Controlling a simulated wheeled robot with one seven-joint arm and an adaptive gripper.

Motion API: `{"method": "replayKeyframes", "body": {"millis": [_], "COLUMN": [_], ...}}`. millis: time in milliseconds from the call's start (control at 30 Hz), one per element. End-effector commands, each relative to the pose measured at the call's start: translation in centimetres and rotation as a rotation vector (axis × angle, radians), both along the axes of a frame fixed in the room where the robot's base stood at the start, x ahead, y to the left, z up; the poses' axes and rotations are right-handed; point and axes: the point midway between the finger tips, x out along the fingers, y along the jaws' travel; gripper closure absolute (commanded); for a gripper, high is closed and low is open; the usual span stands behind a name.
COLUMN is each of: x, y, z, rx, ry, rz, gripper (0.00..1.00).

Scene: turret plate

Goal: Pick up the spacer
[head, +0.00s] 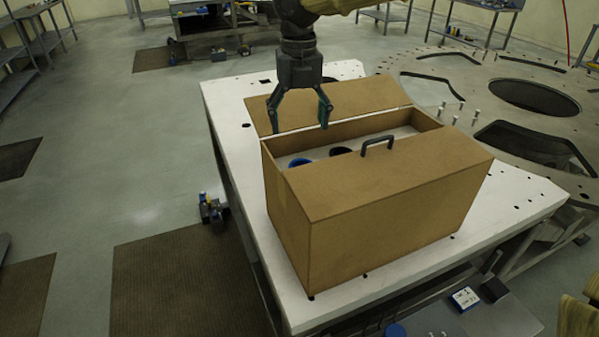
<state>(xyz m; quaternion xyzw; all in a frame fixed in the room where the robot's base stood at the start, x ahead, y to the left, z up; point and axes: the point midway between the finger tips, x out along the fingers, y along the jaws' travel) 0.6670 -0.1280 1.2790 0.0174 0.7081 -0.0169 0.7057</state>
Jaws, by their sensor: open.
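A brown box (390,228) stands on the white table, its top partly open. Inside, near its left end, are a blue rounded object (300,162) and a black rounded object (341,151). Both are partly hidden by the box's front top panel. I cannot tell for sure whether either one is the spacer. My gripper (299,126) points down with its two fingers spread wide and nothing between them. In the picture it is at the back left of the opening, above the blue object and apart from it.
A large perforated turret plate (440,62) lies at the right, with several upright pins.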

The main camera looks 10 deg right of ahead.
Motion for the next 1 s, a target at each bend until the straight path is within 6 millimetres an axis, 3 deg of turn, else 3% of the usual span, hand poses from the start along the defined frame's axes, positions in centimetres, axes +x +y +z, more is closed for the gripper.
{"method": "replayKeyframes", "body": {"millis": [433, 733, 1000], "x": [-0.1, 0.0, 0.0], "y": [-0.1, -0.1, -0.3], "z": [-4.8, -6.6, -10.0], "rx": [-0.001, -0.001, -0.001], "ry": [0.002, 0.002, 0.001], "rz": [0.000, 0.002, 0.003], "gripper": [0.22, 0.22, 0.22]}}
